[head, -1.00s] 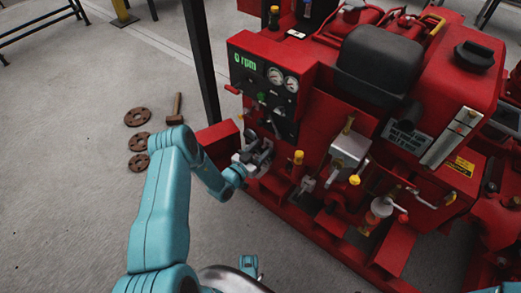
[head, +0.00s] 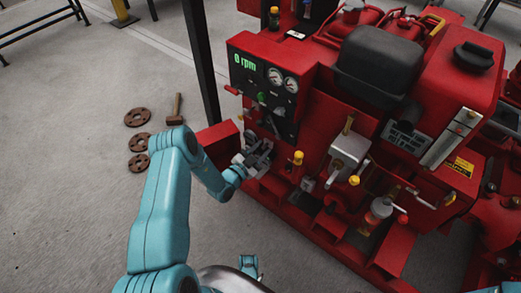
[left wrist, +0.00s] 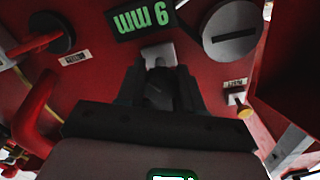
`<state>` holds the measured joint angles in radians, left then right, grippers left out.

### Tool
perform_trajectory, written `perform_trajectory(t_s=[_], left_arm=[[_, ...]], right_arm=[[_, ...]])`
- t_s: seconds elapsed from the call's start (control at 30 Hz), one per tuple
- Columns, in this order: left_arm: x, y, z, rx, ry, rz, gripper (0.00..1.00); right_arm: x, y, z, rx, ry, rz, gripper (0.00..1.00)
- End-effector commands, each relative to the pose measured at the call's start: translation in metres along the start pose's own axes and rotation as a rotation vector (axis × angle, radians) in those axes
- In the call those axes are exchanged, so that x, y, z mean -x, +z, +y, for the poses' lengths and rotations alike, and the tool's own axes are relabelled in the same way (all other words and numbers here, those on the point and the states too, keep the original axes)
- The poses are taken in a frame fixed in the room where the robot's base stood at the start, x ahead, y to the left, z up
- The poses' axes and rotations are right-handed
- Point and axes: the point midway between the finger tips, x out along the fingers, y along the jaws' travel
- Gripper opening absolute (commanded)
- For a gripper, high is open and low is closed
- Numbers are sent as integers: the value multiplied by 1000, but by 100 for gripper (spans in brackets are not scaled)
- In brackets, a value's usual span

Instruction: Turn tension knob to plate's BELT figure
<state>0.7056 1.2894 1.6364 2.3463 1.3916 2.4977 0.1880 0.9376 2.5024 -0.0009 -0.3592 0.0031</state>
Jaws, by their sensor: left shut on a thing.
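My left gripper (head: 258,158) is at the lower left of the red pumpset's front, below the gauge panel. In the left wrist view its dark fingers (left wrist: 158,88) are shut on a small dark knob, mostly hidden between them. A pale block (left wrist: 159,55) shows just beyond the fingertips on the red panel. The plate with a BELT figure is not identifiable. My right gripper is not visible.
The gauge panel (head: 268,88) shows 0 rpm. A slotted disc (left wrist: 231,31) and a red handle (left wrist: 38,105) flank the fingers. Rusty flanges (head: 138,117) lie on open floor.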

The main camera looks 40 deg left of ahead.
Motion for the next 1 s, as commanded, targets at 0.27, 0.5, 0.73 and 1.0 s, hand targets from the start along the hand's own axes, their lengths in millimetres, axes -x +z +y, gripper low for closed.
perform_trajectory(t_s=[0.27,0.5,0.73,1.0], left_arm=[[1,0,1,-261,0,-1,6],[1,1,2,-485,1,-2,6],[1,1,2,-674,1,-2,6],[1,1,2,-827,1,-2,6]], right_arm=[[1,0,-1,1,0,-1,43],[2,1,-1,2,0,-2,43],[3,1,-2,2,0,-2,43],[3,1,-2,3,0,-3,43]])
